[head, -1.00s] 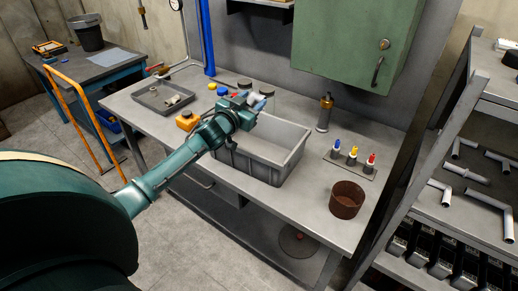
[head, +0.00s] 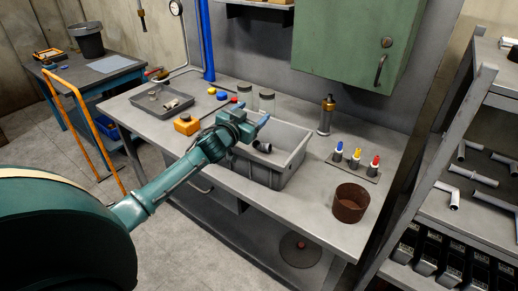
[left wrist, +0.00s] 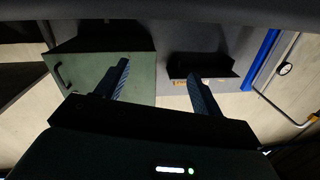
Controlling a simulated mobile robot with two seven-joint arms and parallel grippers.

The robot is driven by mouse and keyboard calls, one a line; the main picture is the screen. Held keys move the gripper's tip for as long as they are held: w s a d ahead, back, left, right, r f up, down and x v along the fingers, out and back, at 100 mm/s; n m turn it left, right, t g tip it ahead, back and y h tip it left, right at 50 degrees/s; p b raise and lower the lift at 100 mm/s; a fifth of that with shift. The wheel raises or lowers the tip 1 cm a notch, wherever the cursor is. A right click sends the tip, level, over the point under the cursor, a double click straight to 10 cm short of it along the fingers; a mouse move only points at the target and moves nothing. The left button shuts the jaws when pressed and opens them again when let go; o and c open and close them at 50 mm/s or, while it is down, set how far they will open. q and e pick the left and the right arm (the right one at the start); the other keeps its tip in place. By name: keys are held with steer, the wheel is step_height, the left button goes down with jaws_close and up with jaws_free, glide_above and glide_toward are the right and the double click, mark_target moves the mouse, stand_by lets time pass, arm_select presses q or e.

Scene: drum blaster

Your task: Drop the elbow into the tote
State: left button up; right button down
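The grey tote (head: 290,172) stands on the workbench. A short grey pipe elbow (head: 262,147) with a dark open end lies inside the tote, partly hidden by my gripper and arm. My left gripper (head: 254,116) is above the tote, over its back left part, apart from the elbow. In the left wrist view my left gripper (left wrist: 158,72) shows its two blue fingers spread wide with nothing between them. My right gripper is in neither view.
A shallow tray (head: 163,104) with small parts lies at the bench's left. A brown canister (head: 350,203) and a rack of coloured bottles (head: 355,165) stand right of the tote. A green cabinet (head: 345,45) hangs behind. Shelving with pipe pieces (head: 472,176) is at the right.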

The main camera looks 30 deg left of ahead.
arm_select(q)
steer(key=shift+o, duration=0.4)
steer(key=shift+f, duration=0.1)
steer(key=shift+s, duration=0.1)
steer(key=s, duration=1.3)
steer(key=shift+d+r+b, duration=0.25)
steer(key=shift+r+b, duration=0.05)
steer(key=shift+b, duration=0.15)
steer(key=shift+f, duration=0.1)
steer(key=s+d+f+g+h+p, duration=0.1)
steer(key=s+d+f+g, duration=0.1)
steer(key=s+d+f, duration=0.4)
steer(key=s+d+f+g+h+p, duration=0.15)
steer(key=s+d+f, duration=0.25)
steer(key=d+f, duration=0.4)
steer(key=s+d+f+m+g+h, duration=0.1)
steer(key=s+d+f+g, duration=0.2)
steer(key=s+d+f, duration=0.3)
steer(key=s+d, duration=0.3)
steer(key=d, duration=0.2)
steer(key=shift+s, duration=0.4)
steer(key=shift+g+h, duration=0.25)
steer(key=shift+c, duration=0.3)
